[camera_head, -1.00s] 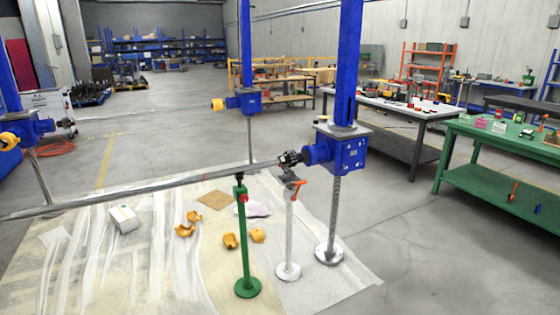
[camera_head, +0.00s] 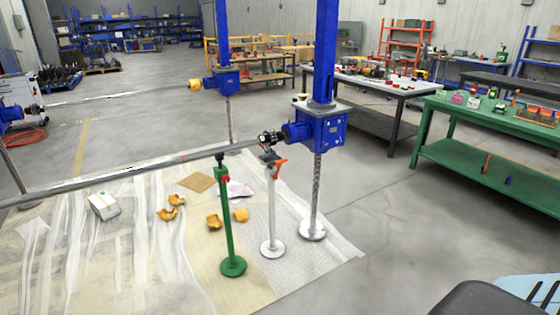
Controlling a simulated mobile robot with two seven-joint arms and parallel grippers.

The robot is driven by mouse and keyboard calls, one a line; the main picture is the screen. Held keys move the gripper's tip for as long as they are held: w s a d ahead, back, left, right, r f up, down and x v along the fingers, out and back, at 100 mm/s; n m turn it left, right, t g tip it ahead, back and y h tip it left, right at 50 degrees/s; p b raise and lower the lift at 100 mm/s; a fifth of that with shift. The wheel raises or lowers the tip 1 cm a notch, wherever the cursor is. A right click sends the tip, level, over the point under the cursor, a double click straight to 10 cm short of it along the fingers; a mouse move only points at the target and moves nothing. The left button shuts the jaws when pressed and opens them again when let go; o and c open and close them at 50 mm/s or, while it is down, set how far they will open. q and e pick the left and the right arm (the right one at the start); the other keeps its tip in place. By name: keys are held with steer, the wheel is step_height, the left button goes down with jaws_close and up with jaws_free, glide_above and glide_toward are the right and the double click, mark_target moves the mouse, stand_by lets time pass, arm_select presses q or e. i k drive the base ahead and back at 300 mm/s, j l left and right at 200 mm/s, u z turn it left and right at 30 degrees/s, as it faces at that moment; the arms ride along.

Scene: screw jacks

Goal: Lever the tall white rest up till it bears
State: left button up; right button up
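The tall white rest (camera_head: 270,212) stands upright on its round white base on the sheeting, below the right end of the long grey shaft (camera_head: 130,169). An orange-red lever (camera_head: 279,162) sits near its top. I cannot tell whether its head touches the shaft. A green stand (camera_head: 227,222) with a red knob stands to its left, its dark top close under the shaft. A blue screw jack box (camera_head: 317,128) joins the shaft's right end. Neither of my grippers is in view.
Sheeting (camera_head: 330,255) covers the floor under the stands, with orange cover pieces (camera_head: 214,221) and a white box (camera_head: 103,206) on it. A green workbench (camera_head: 490,165) stands at the right. Bare floor lies between. A dark rounded shape shows at the bottom right corner.

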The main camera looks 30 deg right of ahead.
mark_target(280, 162)
steer(key=i+l, duration=0.45)
steer(key=l, duration=0.15)
steer(key=i+l, duration=0.45)
steer(key=l, duration=0.15)
steer(key=i+l, duration=0.45)
steer(key=l, duration=0.15)
steer(key=i+l, duration=0.95)
steer(key=l, duration=0.25)
